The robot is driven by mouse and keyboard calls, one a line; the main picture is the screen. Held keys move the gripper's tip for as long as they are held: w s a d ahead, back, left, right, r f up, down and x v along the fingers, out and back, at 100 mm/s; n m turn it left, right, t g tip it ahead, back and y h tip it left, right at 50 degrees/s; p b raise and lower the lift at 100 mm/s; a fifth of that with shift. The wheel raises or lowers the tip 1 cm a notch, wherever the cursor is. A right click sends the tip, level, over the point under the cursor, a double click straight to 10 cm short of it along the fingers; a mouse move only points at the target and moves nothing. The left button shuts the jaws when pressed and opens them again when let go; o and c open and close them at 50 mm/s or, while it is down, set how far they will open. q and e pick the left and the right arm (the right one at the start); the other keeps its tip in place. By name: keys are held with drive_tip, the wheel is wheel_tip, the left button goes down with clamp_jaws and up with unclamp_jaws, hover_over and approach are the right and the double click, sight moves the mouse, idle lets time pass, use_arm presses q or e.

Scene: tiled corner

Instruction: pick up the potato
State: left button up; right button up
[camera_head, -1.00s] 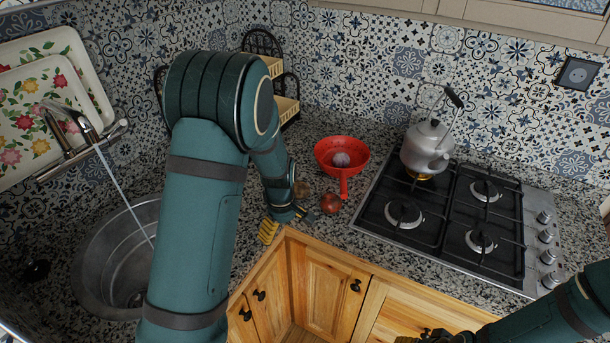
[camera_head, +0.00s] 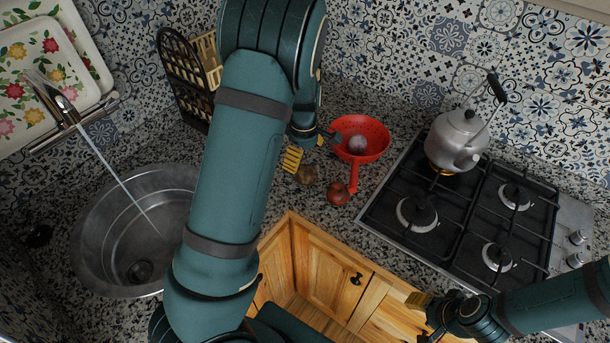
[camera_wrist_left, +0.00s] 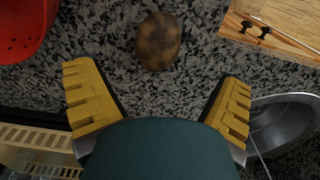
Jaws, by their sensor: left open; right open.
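The potato (camera_head: 307,174) is brown and roundish and lies on the speckled counter, left of a reddish onion. In the left wrist view the potato (camera_wrist_left: 158,41) shows whole, ahead of the fingertips and roughly centred between them. My left gripper (camera_head: 308,149) is open and empty, close to the potato, with its yellow-padded fingers spread. It also shows in the left wrist view (camera_wrist_left: 157,76), with bare counter between the fingers. My right gripper (camera_head: 423,316) is open at the lower right, over the cabinet fronts and far from the potato.
A red colander (camera_head: 376,133) holding a pale purple bulb (camera_head: 357,144) stands beyond the potato. The reddish onion (camera_head: 338,194) lies near its handle. A gas stove (camera_head: 463,238) with a kettle (camera_head: 457,137) is right; a sink (camera_head: 105,215) with running water is left.

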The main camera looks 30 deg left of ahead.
sight(305, 169)
use_arm(q)
wheel_tip(305, 169, down, 8)
drive_tip(key=shift+w+r+b, duration=0.15)
drive_tip(key=shift+r+b, duration=0.1)
drive_tip(key=shift+b, duration=0.2)
drive_tip(key=c, duration=1.4)
